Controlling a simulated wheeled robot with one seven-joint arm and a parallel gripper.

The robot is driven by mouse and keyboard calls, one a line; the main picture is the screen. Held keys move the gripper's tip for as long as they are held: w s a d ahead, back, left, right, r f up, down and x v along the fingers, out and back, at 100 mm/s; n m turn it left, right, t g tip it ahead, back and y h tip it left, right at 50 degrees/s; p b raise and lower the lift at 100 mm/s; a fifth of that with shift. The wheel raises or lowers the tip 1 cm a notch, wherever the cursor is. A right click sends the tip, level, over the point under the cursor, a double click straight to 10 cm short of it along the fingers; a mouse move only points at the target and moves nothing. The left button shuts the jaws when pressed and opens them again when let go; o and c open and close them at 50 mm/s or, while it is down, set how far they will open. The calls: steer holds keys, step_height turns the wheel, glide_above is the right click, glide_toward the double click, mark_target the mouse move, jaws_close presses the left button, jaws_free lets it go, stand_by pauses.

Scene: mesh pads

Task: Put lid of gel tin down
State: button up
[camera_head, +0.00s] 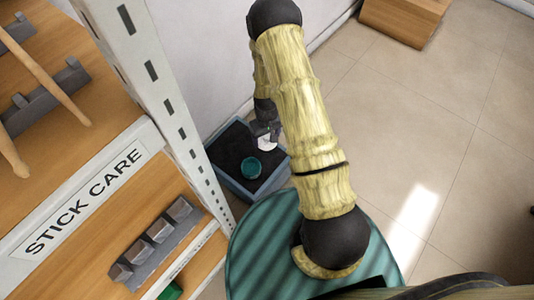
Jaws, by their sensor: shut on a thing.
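A small teal round tin (251,168) stands in a blue-grey box (228,182) with a dark inside, left of my arm. My gripper (266,132) is above the back right part of this box, close behind the tin. It is shut on a pale, whitish round piece (266,143), which looks like the lid of the gel tin. The fingers are small and dark in this view, and the arm hides part of the box's right side. I cannot tell whether the lid touches the box's floor.
A white perforated post (165,90) and wooden shelves labelled STICK CARE (85,200) stand close on the left. A grey holder with several blocks (155,245) is on the lower shelf. A wooden box (405,18) is at the back. The tiled floor on the right is clear.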

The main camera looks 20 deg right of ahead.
steer(key=b, duration=0.3)
glide_above(266, 154)
step_height(266, 154, down, 6)
steer(key=shift+s+d+f, duration=0.1)
steer(key=shift+f, duration=0.1)
steer(key=shift+f+b, duration=0.75)
steer(key=shift+f, duration=1.05)
steer(key=shift+f, duration=0.1)
steer(key=o, duration=0.7)
step_height(266, 154, up, 12)
steer(key=p, duration=0.5)
steer(key=shift+p, duration=0.3)
steer(key=shift+r, duration=0.25)
